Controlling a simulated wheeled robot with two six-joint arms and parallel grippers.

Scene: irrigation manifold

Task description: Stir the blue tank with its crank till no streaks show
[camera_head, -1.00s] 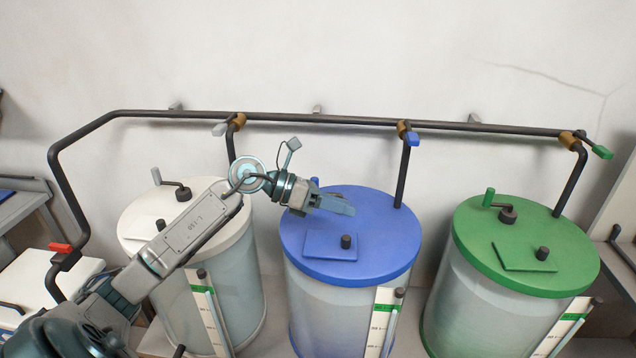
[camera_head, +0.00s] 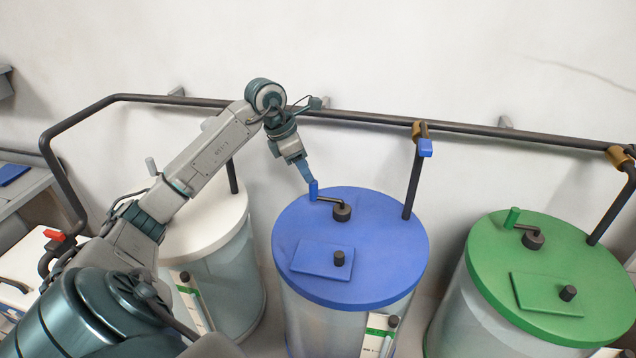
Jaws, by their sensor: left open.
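The blue tank has a round blue lid (camera_head: 395,240) and a translucent pale body (camera_head: 325,325). Its crank (camera_head: 325,198) stands at the lid's back left, with an upright blue handle (camera_head: 313,190) on a dark arm from a dark hub (camera_head: 342,211). My left gripper (camera_head: 306,173) points down beside the top of the handle and is open. One blue fingertip shows close to the handle; I cannot tell whether it touches. Streaks in the liquid cannot be made out. My right gripper is out of view.
A white-lidded tank (camera_head: 205,220) stands to the left, partly behind my arm. A green-lidded tank (camera_head: 560,265) stands to the right. A dark pipe (camera_head: 370,120) with a blue valve lever (camera_head: 425,148) runs along the wall behind. A square hatch (camera_head: 318,260) lies on the blue lid.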

